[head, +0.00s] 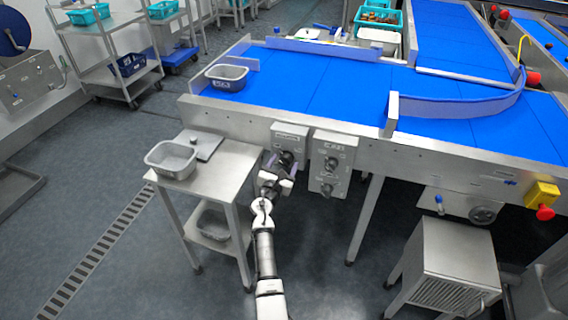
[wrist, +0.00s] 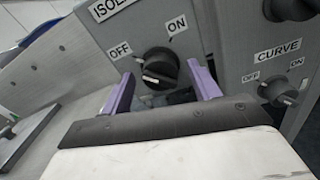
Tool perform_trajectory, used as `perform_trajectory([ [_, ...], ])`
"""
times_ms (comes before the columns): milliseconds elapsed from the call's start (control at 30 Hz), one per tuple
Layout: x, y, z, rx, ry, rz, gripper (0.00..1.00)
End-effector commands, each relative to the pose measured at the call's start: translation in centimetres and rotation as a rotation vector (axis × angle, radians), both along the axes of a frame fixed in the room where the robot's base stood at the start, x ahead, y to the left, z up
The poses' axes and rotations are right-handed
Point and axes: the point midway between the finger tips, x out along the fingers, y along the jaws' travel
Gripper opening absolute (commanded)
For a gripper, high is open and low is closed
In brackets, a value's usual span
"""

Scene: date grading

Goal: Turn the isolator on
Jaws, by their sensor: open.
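The isolator is a grey box (head: 290,132) on the side of the blue conveyor. Its black rotary knob (wrist: 160,66) sits between an OFF label (wrist: 119,50) at its left and an ON label (wrist: 177,25) at its upper right. The knob has a pale mark on its lower left side; I cannot tell for sure which label it points to. My gripper (wrist: 163,84) is open, with its purple fingers on either side of the knob. I cannot tell whether they touch it. In the head view my gripper (head: 276,168) is in front of the isolator box and partly covers it.
A second control box (head: 333,150) with two knobs is close at the right; its CURVE knob (wrist: 278,90) shows in the wrist view. A steel side table (head: 225,165) with a metal tub (head: 172,160) stands close at the left.

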Motion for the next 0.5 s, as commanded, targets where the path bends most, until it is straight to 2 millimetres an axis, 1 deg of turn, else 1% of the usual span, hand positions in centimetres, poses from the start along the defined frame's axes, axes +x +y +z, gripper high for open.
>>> perform_trajectory([
  [33, 0.4, -0.15, 0.02, 0.0, 0.0, -0.001, 0.61],
  [133, 0.76, -0.28, 0.0, 0.0, 0.0, -0.001, 0.61],
  [400, 0.87, -0.3, 0.01, 0.0, 0.0, 0.0, 0.61],
  [467, 0.86, -0.3, 0.01, 0.0, 0.0, 0.0, 0.55],
  [500, 0.85, -0.3, 0.01, 0.0, 0.0, 0.0, 0.49],
])
